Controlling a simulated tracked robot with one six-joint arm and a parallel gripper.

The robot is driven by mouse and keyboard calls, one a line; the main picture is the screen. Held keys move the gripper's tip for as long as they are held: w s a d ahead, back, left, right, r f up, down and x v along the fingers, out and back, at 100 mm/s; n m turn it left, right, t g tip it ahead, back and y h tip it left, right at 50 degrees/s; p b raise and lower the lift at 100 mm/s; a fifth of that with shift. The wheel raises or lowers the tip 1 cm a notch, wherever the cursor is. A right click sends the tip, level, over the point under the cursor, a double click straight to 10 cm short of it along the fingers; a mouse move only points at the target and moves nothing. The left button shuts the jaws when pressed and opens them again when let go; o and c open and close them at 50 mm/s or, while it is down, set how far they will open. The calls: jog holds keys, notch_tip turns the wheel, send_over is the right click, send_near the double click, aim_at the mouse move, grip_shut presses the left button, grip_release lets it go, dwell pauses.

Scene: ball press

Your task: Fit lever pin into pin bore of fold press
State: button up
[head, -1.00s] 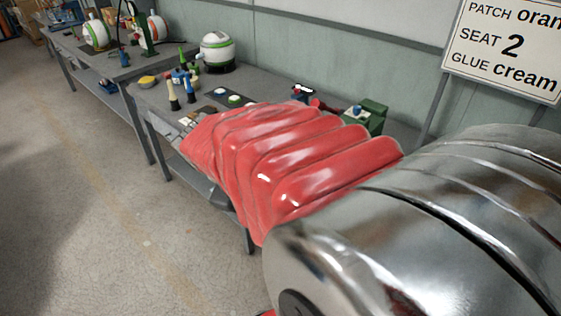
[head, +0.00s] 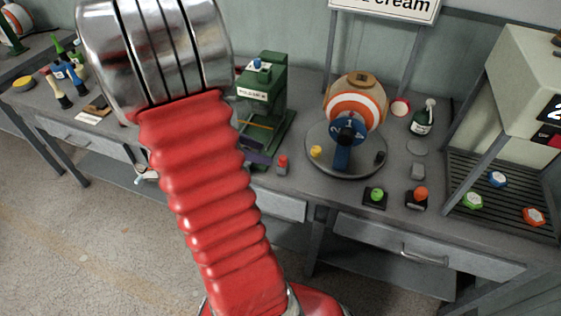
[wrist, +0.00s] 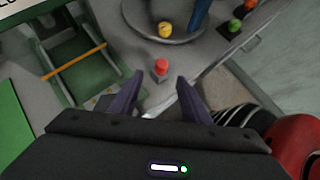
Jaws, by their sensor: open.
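The green fold press (head: 262,92) stands on the bench right of my arm in the head view. In the wrist view its green frame (wrist: 85,78) with an orange bar across it is at upper left; I cannot make out the pin bore. A small red-topped grey piece (head: 283,163), which may be the lever pin, stands upright on the bench at the press's front right. In the wrist view this piece (wrist: 161,68) shows between and beyond the dark purple fingertips. My gripper (wrist: 160,80) is open and empty; in the head view it is partly hidden behind my arm.
A round turntable (head: 345,163) with an orange-and-white ball (head: 356,101) stands right of the red-topped piece. Small green-topped (head: 376,195) and orange-topped (head: 418,195) buttons sit near the bench's front edge. A slatted rack (head: 500,205) is at far right.

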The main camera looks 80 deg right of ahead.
send_near(290, 168)
jog(key=shift+s+d, duration=1.05)
jog(key=shift+s, duration=0.15)
jog(key=shift+s+r+x, duration=0.1)
jog(key=shift+x, duration=1.2)
jog(key=shift+s+r+x, duration=0.15)
jog(key=shift+x, duration=1.2)
jog(key=shift+c, duration=0.5)
jog(key=shift+w, duration=0.1)
grip_shut()
